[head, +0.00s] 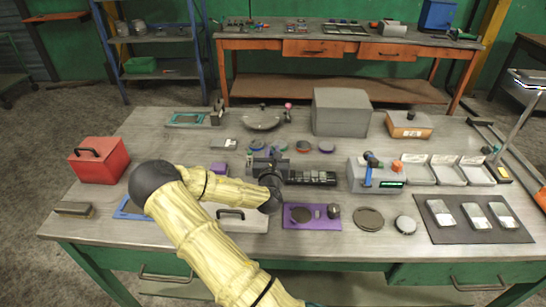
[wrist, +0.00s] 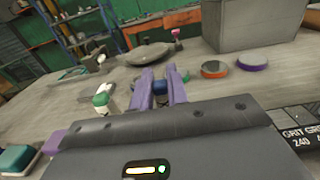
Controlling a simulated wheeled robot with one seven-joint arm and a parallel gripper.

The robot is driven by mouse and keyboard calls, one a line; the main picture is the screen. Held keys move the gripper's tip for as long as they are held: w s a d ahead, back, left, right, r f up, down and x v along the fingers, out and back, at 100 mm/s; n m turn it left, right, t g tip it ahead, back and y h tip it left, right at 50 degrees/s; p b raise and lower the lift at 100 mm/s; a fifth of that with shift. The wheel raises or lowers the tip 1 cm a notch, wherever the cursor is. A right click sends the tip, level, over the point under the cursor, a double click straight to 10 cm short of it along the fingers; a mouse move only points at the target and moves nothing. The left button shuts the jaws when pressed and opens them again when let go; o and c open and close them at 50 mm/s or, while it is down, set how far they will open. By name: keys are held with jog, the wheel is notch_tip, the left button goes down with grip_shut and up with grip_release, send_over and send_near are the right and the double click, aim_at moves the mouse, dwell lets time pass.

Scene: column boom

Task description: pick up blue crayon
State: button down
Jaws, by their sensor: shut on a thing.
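My gripper (wrist: 163,86) is low over the workbench in the wrist view, its two purple fingers close together. A small patch of blue, taken as the blue crayon (wrist: 158,88), shows between the fingers. Its full shape is hidden, and a blue-rimmed disc may lie behind it. In the head view my gripper (head: 269,158) is over the middle of the bench, beyond my dark wrist joint. The crayon cannot be made out there. I cannot tell whether it touches the bench.
An orange-rimmed disc (wrist: 214,69) and a purple-rimmed disc (wrist: 252,62) lie right of my fingers. A shallow bowl (head: 262,119) and grey box (head: 341,111) stand behind. A red box (head: 99,160) is left; a device with a green display (head: 377,175) is right.

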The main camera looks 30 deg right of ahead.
notch_tip(320, 180, up, 10)
jog(key=shift+f, duration=0.1)
dwell(0.7)
